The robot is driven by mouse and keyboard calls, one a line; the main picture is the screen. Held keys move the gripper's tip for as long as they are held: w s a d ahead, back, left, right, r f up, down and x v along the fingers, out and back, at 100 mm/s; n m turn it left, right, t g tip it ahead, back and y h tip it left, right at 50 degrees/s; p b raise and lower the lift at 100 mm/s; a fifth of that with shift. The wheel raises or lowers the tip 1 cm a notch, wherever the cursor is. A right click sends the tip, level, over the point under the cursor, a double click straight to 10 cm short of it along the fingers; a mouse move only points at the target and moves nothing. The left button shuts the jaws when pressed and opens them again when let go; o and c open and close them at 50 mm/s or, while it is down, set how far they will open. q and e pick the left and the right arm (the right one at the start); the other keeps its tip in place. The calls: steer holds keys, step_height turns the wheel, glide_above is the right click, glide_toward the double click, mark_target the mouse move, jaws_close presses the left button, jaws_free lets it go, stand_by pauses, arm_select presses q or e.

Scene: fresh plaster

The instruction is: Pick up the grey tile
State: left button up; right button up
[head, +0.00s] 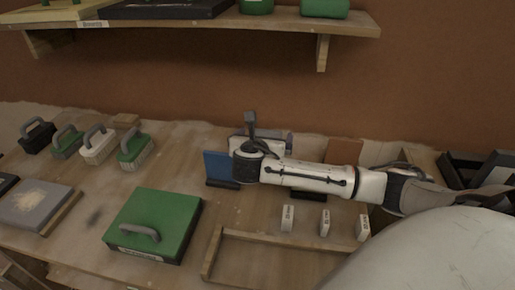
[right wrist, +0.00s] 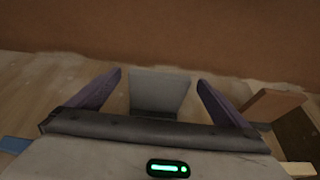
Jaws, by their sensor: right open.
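The grey tile (right wrist: 158,92) stands tilted in the right wrist view, between the two purple fingers of my right gripper (right wrist: 160,77). There is a gap on each side of the tile, so the gripper is open around it and does not grip it. In the head view my right gripper (head: 264,136) is at the back of the bench near the wall, and my own wrist and arm hide the grey tile. My left gripper is not in view.
A blue tile (head: 217,166) stands just left of my right gripper and a brown tile (head: 343,151) to its right. Small white blocks (head: 287,217), a wooden frame (head: 265,239), a green float (head: 155,222) and several brushes (head: 98,147) are on the bench. A shelf (head: 345,25) overhangs the back.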

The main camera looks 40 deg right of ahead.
steer(key=x, duration=0.6)
steer(key=shift+w+d+f, duration=0.1)
steer(key=shift+w+f, duration=0.05)
steer(key=shift+f, duration=0.1)
steer(key=shift+c, duration=0.3)
steer(key=shift+r, duration=0.1)
steer(key=c, duration=1.3)
